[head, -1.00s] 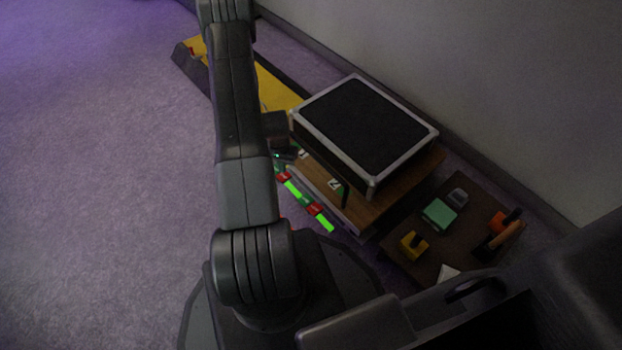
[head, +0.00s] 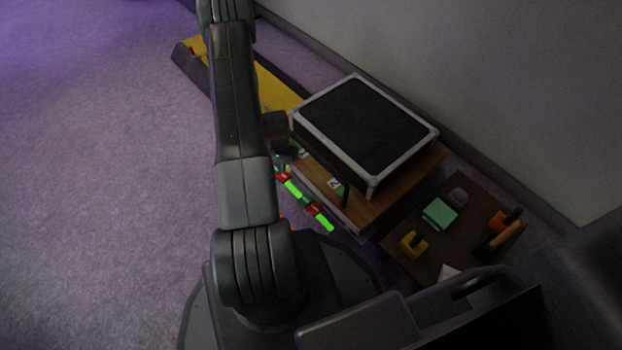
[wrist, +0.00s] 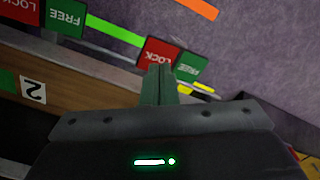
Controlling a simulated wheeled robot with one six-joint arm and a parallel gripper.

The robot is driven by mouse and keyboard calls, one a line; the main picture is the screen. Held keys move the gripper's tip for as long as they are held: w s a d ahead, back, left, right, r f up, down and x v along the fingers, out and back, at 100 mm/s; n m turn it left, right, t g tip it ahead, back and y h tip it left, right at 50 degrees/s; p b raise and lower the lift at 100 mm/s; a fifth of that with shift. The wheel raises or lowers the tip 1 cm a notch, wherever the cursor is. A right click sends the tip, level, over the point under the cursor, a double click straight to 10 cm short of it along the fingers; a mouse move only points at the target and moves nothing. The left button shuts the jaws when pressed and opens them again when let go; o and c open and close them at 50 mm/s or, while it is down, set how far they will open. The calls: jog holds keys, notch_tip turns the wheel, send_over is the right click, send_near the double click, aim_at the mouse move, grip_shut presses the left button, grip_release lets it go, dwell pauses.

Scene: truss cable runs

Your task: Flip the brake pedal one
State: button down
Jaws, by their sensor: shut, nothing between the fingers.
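In the wrist view my gripper (wrist: 158,70) is shut, its dark green fingertips together in front of a red LOCK label (wrist: 158,50). A green FREE label (wrist: 191,68) adjoins it on the right. Whether the fingertips touch anything there is unclear. A second FREE label (wrist: 65,17) and LOCK label (wrist: 18,10) show at the upper left, above a plate marked 2 (wrist: 33,88). No plate marked 1 is legible, and the pedal itself is hard to make out. In the head view red-and-green parts (head: 314,209) line the wooden deck's near edge; my arm partly hides the gripper.
A black case with a pale frame (head: 365,125) stands on the wooden deck (head: 410,180). A dark board (head: 460,225) at right holds a green block (head: 439,214), a yellow piece (head: 413,243) and orange-handled items. Purple-grey carpet at left is open. A wall runs behind.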

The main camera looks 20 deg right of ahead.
aim_at(283, 175)
jog(key=shift+f+b, duration=1.15)
jog(key=shift+f, duration=0.4)
dwell(0.5)
jog(key=shift+r, duration=0.1)
jog(key=shift+r+p, duration=1.85)
jog(key=shift+r, duration=1.55)
notch_tip(283, 175, down, 7)
jog(key=b, duration=0.3)
jog(key=shift+f+b, duration=0.1)
jog(key=shift+b, duration=0.3)
jog(key=shift+r, duration=0.3)
jog(key=shift+r+p, duration=2.7)
jog(key=shift+r, duration=0.65)
